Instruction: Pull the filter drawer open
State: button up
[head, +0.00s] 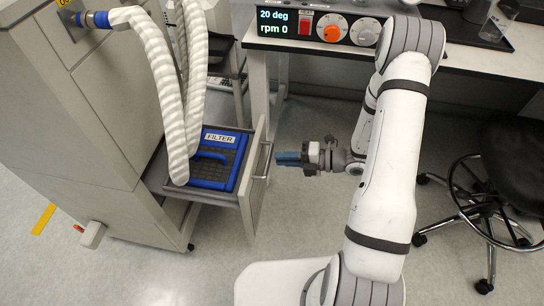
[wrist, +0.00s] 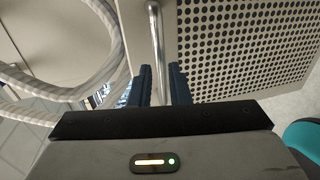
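The filter drawer (head: 252,192) stands pulled out from the grey cabinet at the left of the head view. Inside lies a blue-framed filter (head: 222,180) with a dark grid, a blue handle and a FILTER label. The drawer's bar handle (head: 266,161) is on its front panel; the bar also shows in the wrist view (wrist: 156,45). My gripper (head: 279,159) has blue fingers and faces the handle from the right, with its tips close to it. In the wrist view my gripper (wrist: 160,80) is open, its fingers apart with the bar showing between them. Contact cannot be told.
White corrugated hoses (head: 165,85) hang over the drawer's left part. A bench with a heater-stirrer panel (head: 318,27) stands at the back. A black stool (head: 500,170) is at the right. The floor right of the drawer front is clear around my arm.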

jog(key=shift+v, duration=1.4)
